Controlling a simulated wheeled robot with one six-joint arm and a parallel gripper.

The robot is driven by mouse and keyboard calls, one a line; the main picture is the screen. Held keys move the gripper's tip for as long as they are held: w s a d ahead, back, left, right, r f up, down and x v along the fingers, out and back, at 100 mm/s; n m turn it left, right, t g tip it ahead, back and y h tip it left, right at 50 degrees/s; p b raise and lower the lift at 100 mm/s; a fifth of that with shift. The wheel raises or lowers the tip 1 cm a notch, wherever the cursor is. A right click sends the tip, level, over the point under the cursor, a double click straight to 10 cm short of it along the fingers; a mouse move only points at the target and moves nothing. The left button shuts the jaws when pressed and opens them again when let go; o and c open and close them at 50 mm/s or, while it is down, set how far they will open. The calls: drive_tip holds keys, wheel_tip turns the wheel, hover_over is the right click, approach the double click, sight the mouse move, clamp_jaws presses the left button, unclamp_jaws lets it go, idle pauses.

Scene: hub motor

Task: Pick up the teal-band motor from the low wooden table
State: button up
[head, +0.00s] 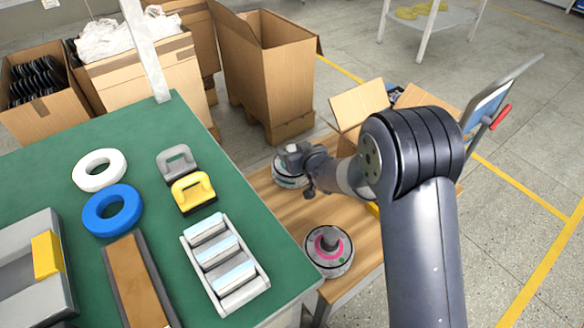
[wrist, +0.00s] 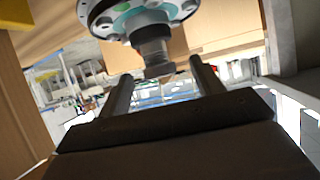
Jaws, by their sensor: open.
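The teal-band motor (head: 285,181) sits at the far-left part of the low wooden table (head: 288,215), partly hidden behind my gripper (head: 299,158). In the wrist view the motor (wrist: 140,20) shows as a silver disc with bolt holes, a teal band and a grey shaft. My gripper (wrist: 160,72) is open, with a dark finger on each side of the shaft's end. A gap shows on both sides, and the fingers hold nothing. How deep the shaft sits between them is hard to tell.
A pink-band motor (head: 329,252) stands at the table's near end. A green workbench (head: 150,215) with rings and blocks borders the table on the left. An open carton (head: 358,104) stands behind my arm. A trolley (head: 490,105) is at the right.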

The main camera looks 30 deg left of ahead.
drive_tip(key=shift+x, duration=1.1)
drive_tip(key=shift+c, duration=0.3)
clamp_jaws()
drive_tip(key=shift+w+a+r, duration=0.1)
drive_tip(key=shift+r, duration=0.15)
